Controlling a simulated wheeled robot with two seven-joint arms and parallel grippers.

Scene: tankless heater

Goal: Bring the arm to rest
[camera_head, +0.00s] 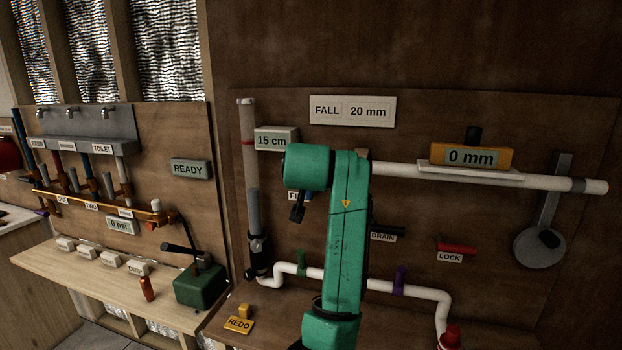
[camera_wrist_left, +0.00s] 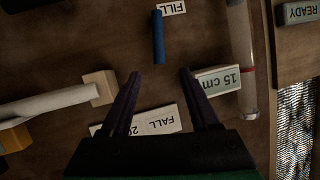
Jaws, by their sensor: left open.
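My green left arm (camera_head: 347,235) rises in front of the wall panel in the head view, its wrist end bent left below the FALL 20 mm sign (camera_head: 352,110). The gripper itself is largely hidden there behind the green links. In the left wrist view my left gripper (camera_wrist_left: 159,76) is open, its two dark fingers apart with nothing between them. A blue lever (camera_wrist_left: 158,37) by the FILL label (camera_wrist_left: 173,7) is beyond the fingertips. The wrist picture is upside down. My right gripper is not in view.
A white pipe (camera_head: 400,171) carries a yellow gauge (camera_head: 471,156) reading 0 mm. A clear upright tube (camera_head: 249,155) stands beside the 15 cm sign (camera_head: 276,139). A green hand pump (camera_head: 201,284) stands left. The red LOCK lever (camera_head: 456,248) and REDO block (camera_head: 239,324) are near.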

